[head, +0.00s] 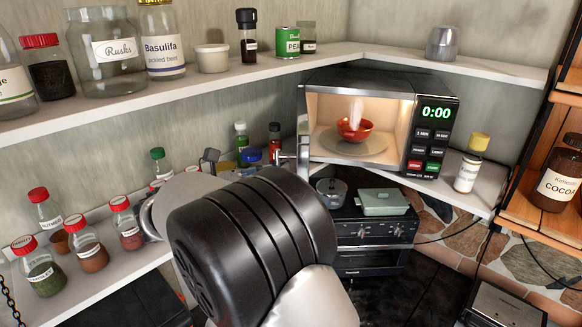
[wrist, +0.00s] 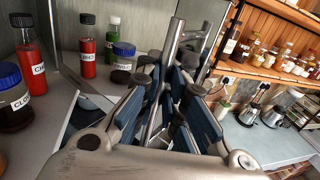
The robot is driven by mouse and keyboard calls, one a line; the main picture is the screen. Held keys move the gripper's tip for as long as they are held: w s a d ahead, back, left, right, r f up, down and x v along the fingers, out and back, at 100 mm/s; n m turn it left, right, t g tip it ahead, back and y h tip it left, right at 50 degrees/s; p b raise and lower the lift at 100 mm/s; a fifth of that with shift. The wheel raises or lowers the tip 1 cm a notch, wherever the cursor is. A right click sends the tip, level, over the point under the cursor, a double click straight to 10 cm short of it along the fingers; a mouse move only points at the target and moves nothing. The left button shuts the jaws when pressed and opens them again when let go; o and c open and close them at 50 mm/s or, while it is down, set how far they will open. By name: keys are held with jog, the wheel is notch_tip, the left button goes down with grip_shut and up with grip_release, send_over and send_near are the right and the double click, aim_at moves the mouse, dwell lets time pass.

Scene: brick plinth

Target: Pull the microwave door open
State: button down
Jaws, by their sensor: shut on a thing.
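The microwave (head: 432,130) stands in the corner on the white shelf, its display reading 0:00. Its lit inside shows, with a steaming red bowl (head: 355,129) on the turntable. The door (head: 303,135) stands open at the left side and is seen nearly edge-on. The metal door handle (wrist: 172,45) rises between my fingers in the wrist view. My gripper (wrist: 160,92) is shut on this handle. In the head view my dark arm hides most of my gripper.
Bottles with red caps (head: 88,249) stand on the lower left shelf. In the wrist view, red bottles (wrist: 88,50) and a blue-lidded jar (wrist: 123,58) stand left of my fingers. A white bottle (head: 468,168) stands right of the microwave. An oven (head: 370,245) is below.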

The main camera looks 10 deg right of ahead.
jog(key=shift+w+a+f+m+g, duration=0.15)
jog(key=shift+a+m+g, duration=0.15)
jog(key=shift+a, duration=0.3)
jog(key=c, duration=1.8)
grip_release()
jog(key=shift+s+a, duration=0.1)
jog(key=shift+s, duration=0.1)
jog(key=shift+c, duration=0.2)
jog(key=shift+o, duration=0.7)
jog(key=shift+w, duration=0.15)
jog(key=shift+r, duration=0.2)
jog(key=v, duration=1.2)
jog(key=shift+f, duration=0.2)
